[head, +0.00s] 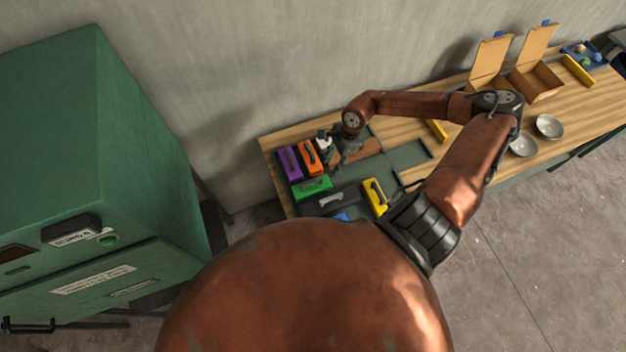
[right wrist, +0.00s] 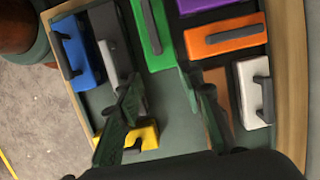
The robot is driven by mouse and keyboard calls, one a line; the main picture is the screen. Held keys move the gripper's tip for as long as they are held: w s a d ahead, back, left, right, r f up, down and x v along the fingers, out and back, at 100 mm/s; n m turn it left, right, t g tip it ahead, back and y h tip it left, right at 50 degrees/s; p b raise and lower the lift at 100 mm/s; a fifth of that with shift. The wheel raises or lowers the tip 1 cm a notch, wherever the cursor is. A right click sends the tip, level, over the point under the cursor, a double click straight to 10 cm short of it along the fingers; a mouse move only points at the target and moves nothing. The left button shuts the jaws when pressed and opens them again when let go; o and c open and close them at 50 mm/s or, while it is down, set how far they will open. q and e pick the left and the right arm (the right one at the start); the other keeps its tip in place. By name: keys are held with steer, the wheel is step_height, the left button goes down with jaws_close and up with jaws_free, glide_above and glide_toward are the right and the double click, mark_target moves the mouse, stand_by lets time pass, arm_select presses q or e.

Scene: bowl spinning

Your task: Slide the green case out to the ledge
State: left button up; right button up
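The green case (head: 312,187) lies in the tray on the workbench, in front of the purple and orange cases. In the right wrist view the green case (right wrist: 150,32) shows at the top middle, with a dark handle along it. My right gripper (head: 338,160) is above the tray, beside the green case. In the right wrist view its two fingers (right wrist: 160,95) are spread apart with nothing held between them, and the tip of one overlaps the lower end of the green case; I cannot tell whether it touches. My left gripper is not in view.
Around it lie a purple case (head: 289,162), an orange case (head: 310,157), a yellow case (head: 375,196), a grey case (right wrist: 115,60), a blue case (right wrist: 75,52) and a white case (right wrist: 252,92). Bowls (head: 549,127) and open cardboard boxes (head: 535,78) stand farther right. A green cabinet (head: 75,140) is at left.

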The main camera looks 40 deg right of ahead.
glide_toward(313, 181)
steer(key=shift+f, duration=0.55)
steer(key=shift+w+a+f+b, duration=0.1)
steer(key=shift+a+f+b, duration=0.25)
steer(key=shift+a+f, duration=0.1)
steer(key=b+x, duration=0.5)
steer(key=x, duration=0.1)
steer(key=shift+f+b, duration=0.3)
steer(key=shift+f, duration=0.05)
steer(key=shift+c, duration=0.5)
jaws_close()
